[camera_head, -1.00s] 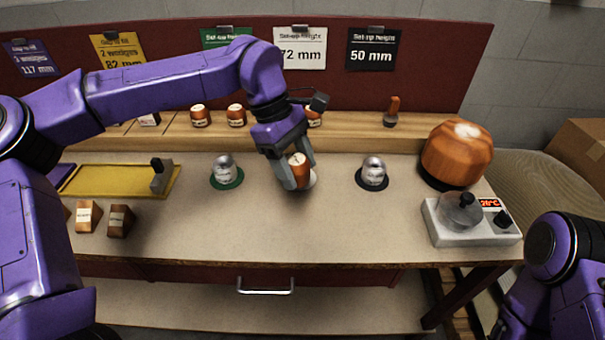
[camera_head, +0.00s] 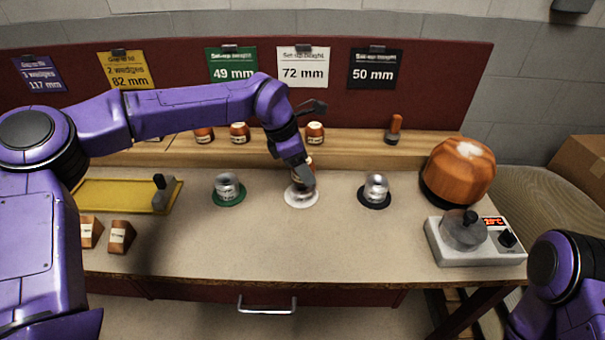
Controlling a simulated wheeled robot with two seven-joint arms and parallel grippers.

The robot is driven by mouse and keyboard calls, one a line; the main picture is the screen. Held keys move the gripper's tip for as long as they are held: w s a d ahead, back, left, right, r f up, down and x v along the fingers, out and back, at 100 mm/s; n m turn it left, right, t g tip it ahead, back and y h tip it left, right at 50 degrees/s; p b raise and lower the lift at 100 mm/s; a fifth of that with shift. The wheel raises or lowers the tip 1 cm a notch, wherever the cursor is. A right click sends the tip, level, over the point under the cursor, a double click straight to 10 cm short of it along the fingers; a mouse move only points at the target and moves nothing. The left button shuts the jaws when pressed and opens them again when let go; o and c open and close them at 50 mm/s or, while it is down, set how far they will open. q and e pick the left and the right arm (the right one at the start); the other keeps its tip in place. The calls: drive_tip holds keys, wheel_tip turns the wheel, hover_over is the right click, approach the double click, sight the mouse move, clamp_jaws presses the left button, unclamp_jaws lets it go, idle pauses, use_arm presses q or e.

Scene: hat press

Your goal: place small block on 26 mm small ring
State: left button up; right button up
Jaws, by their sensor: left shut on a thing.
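My left gripper (camera_head: 304,180) is above the white round mat (camera_head: 301,203) in the middle of the table. It is shut on a small orange-brown block (camera_head: 309,160), mostly hidden behind the fingers. A silvery ring (camera_head: 295,193) shows low on the white mat, just under the gripper. I cannot tell whether the block touches it. Similar silvery pieces stand on the green mat (camera_head: 228,187) to the left and the black mat (camera_head: 375,187) to the right. Ring sizes are too small to read. My right arm shows at lower right, its gripper out of view.
Several labelled brown blocks stand on the back shelf (camera_head: 360,150). Wedges (camera_head: 121,236) and a yellow tray (camera_head: 105,196) are at left. A wooden dome (camera_head: 458,170) and a grey heater box (camera_head: 470,243) are at right. The front middle of the table is clear.

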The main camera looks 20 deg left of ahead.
sight(302, 188)
use_arm(q)
drive_tip(key=shift+w+a+f, duration=0.15)
drive_tip(key=shift+w+f, duration=0.15)
drive_tip(key=shift+f, duration=0.05)
drive_tip(key=shift+w+a+f, duration=0.1)
drive_tip(key=shift+w+f, duration=0.05)
drive_tip(key=shift+f, duration=0.85)
drive_tip(key=shift+w+a+f, duration=0.1)
drive_tip(key=shift+w+f, duration=0.05)
drive_tip(key=shift+f, duration=0.85)
drive_tip(key=shift+f, duration=0.1)
drive_tip(key=o, duration=1.1)
drive_tip(key=v, duration=1.2)
